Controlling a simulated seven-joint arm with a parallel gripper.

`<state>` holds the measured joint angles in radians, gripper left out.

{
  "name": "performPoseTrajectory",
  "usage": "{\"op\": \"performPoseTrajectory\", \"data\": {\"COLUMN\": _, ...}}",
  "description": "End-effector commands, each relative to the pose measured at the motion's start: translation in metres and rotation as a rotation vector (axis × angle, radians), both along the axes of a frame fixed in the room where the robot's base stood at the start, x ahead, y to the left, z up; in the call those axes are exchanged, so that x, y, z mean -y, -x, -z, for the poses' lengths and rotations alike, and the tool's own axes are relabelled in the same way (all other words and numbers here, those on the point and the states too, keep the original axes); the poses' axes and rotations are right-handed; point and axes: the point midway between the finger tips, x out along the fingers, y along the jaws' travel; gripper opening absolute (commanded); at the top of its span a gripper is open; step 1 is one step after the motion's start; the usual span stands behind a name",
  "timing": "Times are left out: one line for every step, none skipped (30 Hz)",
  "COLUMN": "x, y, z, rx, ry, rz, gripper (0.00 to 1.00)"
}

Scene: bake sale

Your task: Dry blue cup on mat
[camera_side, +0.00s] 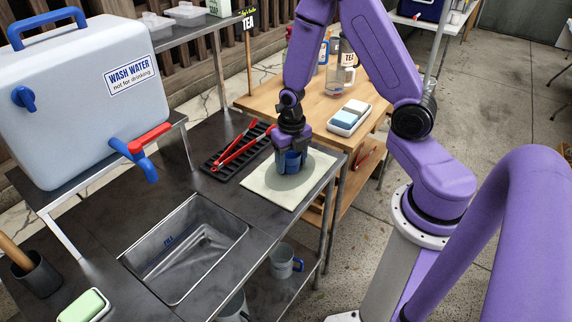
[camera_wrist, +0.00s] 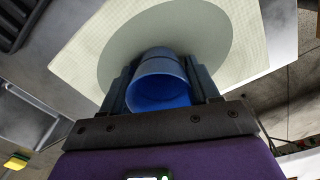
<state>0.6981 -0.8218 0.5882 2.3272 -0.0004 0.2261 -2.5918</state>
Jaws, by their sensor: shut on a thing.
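The blue cup (camera_wrist: 160,62) is between the two fingers of my gripper (camera_wrist: 161,84), with its open mouth toward my palm and its inside looking empty. In the side view, my gripper (camera_side: 291,158) points down and is shut on the blue cup (camera_side: 288,164), over the pale mat (camera_side: 262,187). The cup's base is at or just above the mat; I cannot tell if it touches. A darker round area shows on the mat around the cup, also in the wrist view, where the mat (camera_wrist: 245,58) lies beyond the cup.
A black rack (camera_side: 222,163) with red tongs (camera_side: 240,147) lies left of the mat. A metal basin (camera_side: 185,250) is in front. A wash water tank (camera_side: 85,95) with a red tap handle stands at left. A tray with sponges (camera_side: 349,117) is on the wooden table behind.

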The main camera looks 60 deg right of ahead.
Motion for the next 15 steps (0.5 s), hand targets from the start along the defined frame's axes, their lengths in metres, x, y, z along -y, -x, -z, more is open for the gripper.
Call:
{"op": "performPoseTrajectory", "data": {"x": 0.006, "y": 0.0, "z": 0.0, "rx": -0.001, "ry": 0.0, "rz": 0.005, "gripper": 0.27}}
{"op": "performPoseTrajectory", "data": {"x": 0.008, "y": 0.0, "z": 0.0, "rx": -0.001, "ry": 0.0, "rz": 0.005, "gripper": 0.27}}
{"op": "performPoseTrajectory", "data": {"x": 0.012, "y": 0.0, "z": 0.0, "rx": -0.001, "ry": 0.0, "rz": 0.004, "gripper": 0.27}}
{"op": "performPoseTrajectory", "data": {"x": 0.015, "y": 0.0, "z": 0.0, "rx": -0.001, "ry": 0.0, "rz": 0.004, "gripper": 0.27}}
{"op": "performPoseTrajectory", "data": {"x": 0.017, "y": 0.0, "z": 0.0, "rx": -0.001, "ry": 0.0, "rz": 0.005, "gripper": 0.27}}
{"op": "performPoseTrajectory", "data": {"x": 0.021, "y": 0.001, "z": 0.0, "rx": -0.001, "ry": 0.0, "rz": 0.004, "gripper": 0.27}}
{"op": "performPoseTrajectory", "data": {"x": 0.024, "y": 0.001, "z": 0.0, "rx": -0.001, "ry": 0.0, "rz": 0.004, "gripper": 0.27}}
{"op": "performPoseTrajectory", "data": {"x": 0.026, "y": 0.0, "z": 0.0, "rx": -0.001, "ry": 0.0, "rz": 0.005, "gripper": 0.27}}
{"op": "performPoseTrajectory", "data": {"x": 0.03, "y": 0.0, "z": 0.0, "rx": -0.001, "ry": 0.0, "rz": 0.004, "gripper": 0.27}}
{"op": "performPoseTrajectory", "data": {"x": 0.033, "y": 0.0, "z": 0.0, "rx": -0.001, "ry": 0.0, "rz": 0.004, "gripper": 0.27}}
{"op": "performPoseTrajectory", "data": {"x": 0.036, "y": 0.0, "z": 0.0, "rx": -0.001, "ry": 0.0, "rz": 0.005, "gripper": 0.27}}
{"op": "performPoseTrajectory", "data": {"x": 0.039, "y": 0.0, "z": 0.0, "rx": -0.001, "ry": 0.0, "rz": 0.005, "gripper": 0.27}}
{"op": "performPoseTrajectory", "data": {"x": 0.042, "y": 0.0, "z": 0.0, "rx": -0.001, "ry": 0.0, "rz": 0.004, "gripper": 0.27}}
{"op": "performPoseTrajectory", "data": {"x": 0.044, "y": 0.0, "z": 0.0, "rx": -0.001, "ry": 0.0, "rz": 0.004, "gripper": 0.27}}
{"op": "performPoseTrajectory", "data": {"x": 0.039, "y": 0.0, "z": 0.0, "rx": -0.001, "ry": 0.0, "rz": -0.003, "gripper": 0.27}}
